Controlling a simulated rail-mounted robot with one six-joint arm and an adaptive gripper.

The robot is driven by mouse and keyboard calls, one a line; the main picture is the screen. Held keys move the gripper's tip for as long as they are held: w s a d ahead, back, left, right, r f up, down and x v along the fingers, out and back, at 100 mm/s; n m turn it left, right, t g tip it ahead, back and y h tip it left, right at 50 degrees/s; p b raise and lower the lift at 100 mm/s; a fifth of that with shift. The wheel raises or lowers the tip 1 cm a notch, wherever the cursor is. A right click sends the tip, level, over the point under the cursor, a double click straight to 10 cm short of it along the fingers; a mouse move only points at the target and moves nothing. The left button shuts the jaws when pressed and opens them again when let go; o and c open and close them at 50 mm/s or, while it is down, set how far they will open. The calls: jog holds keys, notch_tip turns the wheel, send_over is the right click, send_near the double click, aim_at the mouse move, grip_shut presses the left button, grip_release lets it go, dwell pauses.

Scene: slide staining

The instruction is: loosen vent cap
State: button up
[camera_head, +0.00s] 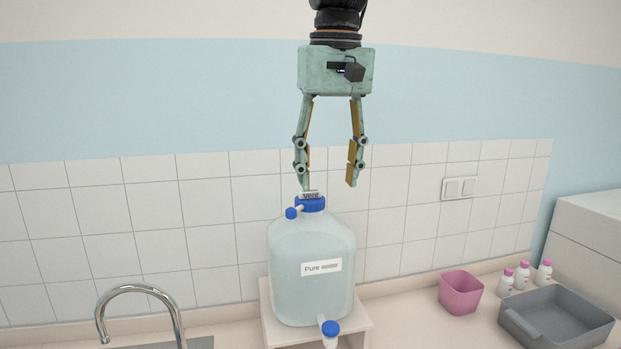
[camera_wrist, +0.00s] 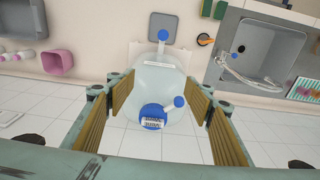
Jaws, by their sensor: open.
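A large translucent carboy (camera_head: 311,250) labelled "Pure" stands upright on a small stand (camera_head: 268,325). Its blue top cap (camera_head: 312,205) has a small blue vent cap (camera_head: 291,213) on a side stub, and a white tag marked "VENT" stands at the cap. In the wrist view the top cap (camera_wrist: 150,118) and the vent cap (camera_wrist: 180,101) show between the fingers, with the vent cap nearer the right finger. My gripper (camera_head: 329,187) is open and empty, pointing down above the carboy. Its left finger overlaps the tag in the head view; I cannot tell if they touch.
A blue-handled spigot (camera_head: 330,329) is at the carboy's base. A sink faucet (camera_head: 140,292) stands at the left. A pink container (camera_head: 460,292), several small bottles (camera_head: 522,275) and a grey tray (camera_head: 557,318) are at the right. The tiled wall (camera_head: 410,215) is behind.

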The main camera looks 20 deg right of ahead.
notch_tip(320, 180, up, 6)
jog(key=g+p, duration=0.1)
jog(key=p, duration=0.5)
send_over(310, 192)
jog(key=shift+w+d+r+p, duration=0.1)
jog(key=shift+w+r+p, duration=0.1)
jog(key=shift+p, duration=0.15)
jog(key=shift+f, duration=0.2)
jog(key=shift+f, duration=6.75)
jog(key=c, duration=1.2)
jog(key=shift+o, duration=0.2)
